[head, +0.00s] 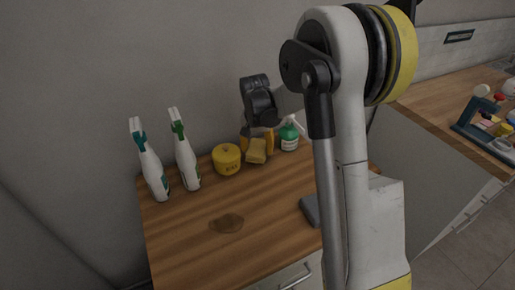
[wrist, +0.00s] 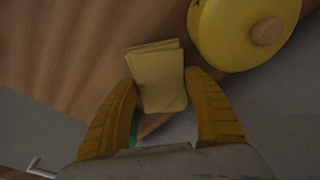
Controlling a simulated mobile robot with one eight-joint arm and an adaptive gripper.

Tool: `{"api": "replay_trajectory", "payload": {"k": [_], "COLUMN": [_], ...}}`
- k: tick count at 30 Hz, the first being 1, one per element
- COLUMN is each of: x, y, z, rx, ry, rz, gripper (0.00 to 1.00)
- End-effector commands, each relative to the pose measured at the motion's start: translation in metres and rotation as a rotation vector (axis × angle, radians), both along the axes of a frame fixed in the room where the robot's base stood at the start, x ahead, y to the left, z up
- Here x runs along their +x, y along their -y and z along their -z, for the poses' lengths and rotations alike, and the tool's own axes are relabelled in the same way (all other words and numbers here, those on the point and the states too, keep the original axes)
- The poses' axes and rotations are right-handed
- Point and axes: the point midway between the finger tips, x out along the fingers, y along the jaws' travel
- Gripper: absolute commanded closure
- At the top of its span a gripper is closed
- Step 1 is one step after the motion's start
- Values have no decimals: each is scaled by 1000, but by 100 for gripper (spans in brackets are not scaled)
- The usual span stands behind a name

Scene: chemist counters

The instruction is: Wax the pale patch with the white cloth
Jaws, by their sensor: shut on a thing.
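My gripper (head: 258,140) is over the back of the wooden counter, its yellow fingers shut on a folded yellowish cloth (head: 256,152). In the wrist view the cloth (wrist: 160,88) sticks out between the fingertips (wrist: 160,80); it looks yellow, not white. A round yellow tin (head: 227,161) with dark lettering stands just left of the cloth; it also shows in the wrist view (wrist: 232,38), with a wooden knob on its lid. A patch (head: 227,223) lies on the bare counter nearer the front; it looks dark brown, not pale. I cannot tell whether the cloth touches the counter.
Two white spray bottles (head: 151,170) (head: 187,160) stand at the counter's back left. A green-and-white spray bottle (head: 289,138) stands right of my gripper. A grey object (head: 310,211) is partly hidden by my arm. The counter around the patch is clear. Another counter (head: 440,95) holds small items.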

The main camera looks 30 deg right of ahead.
Motion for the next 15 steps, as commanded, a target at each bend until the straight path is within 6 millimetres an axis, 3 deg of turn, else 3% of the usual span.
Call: {"api": "replay_trajectory", "payload": {"k": [15], "x": [0], "y": [0], "z": [-40], "rx": [0], "ry": [0], "rz": [0], "gripper": [65]}}
